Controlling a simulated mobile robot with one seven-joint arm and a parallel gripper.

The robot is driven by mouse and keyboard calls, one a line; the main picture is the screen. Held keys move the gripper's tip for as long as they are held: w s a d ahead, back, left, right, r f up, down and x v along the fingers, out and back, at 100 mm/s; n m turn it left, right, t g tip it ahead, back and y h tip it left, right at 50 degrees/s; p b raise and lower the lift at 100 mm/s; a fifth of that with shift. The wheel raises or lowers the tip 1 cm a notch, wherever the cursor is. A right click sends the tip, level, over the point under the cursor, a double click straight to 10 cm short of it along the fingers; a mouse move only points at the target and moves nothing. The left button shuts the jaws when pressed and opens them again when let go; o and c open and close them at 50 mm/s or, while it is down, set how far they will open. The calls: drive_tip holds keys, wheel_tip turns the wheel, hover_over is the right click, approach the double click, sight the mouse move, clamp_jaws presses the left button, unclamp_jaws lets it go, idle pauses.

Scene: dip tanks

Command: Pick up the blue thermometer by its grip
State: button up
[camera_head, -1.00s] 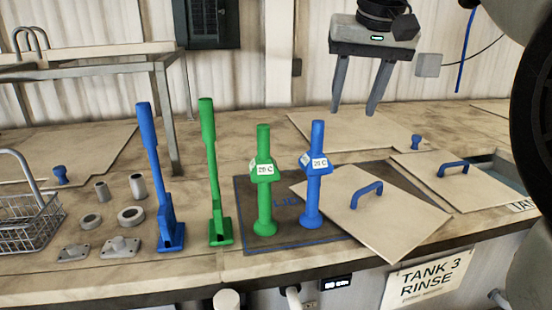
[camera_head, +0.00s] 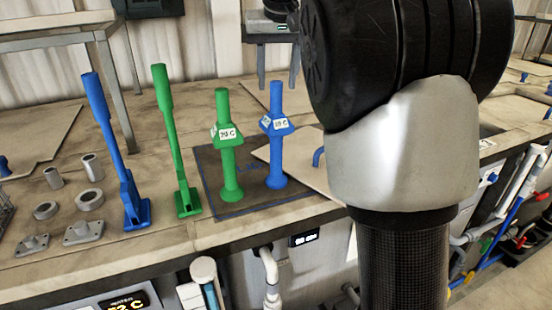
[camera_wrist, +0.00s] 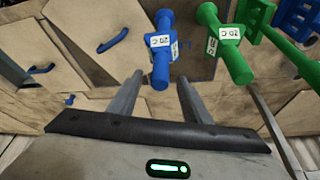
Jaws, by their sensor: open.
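The blue thermometer (camera_head: 276,165) stands upright on a dark mat (camera_head: 212,172), with a flared foot, a labelled collar and a plain round grip above it. In the wrist view the blue thermometer (camera_wrist: 161,58) points its grip end toward my gripper (camera_wrist: 160,79). My gripper is open and empty, its two fingers appearing on either side of the grip's end. I cannot tell from the picture how far apart they are in depth. The gripper is outside the head view, where only my arm shows.
A similar green thermometer (camera_head: 228,160) stands close to the left, also visible in the wrist view (camera_wrist: 222,38). Further left are green (camera_head: 176,150) and blue (camera_head: 115,150) levered tools. A tan lid with a blue handle (camera_wrist: 113,40) lies on the other side.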

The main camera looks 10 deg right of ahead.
sight(276, 97)
drive_tip(key=shift+s+b+x, duration=0.15)
drive_tip(key=shift+b+x, duration=0.05)
drive_tip(key=shift+x, duration=1.25)
drive_tip(key=shift+s+b+x, duration=0.15)
drive_tip(key=shift+b+x, duration=0.05)
drive_tip(key=shift+x, duration=1.3)
drive_tip(key=shift+a, duration=0.1)
clamp_jaws()
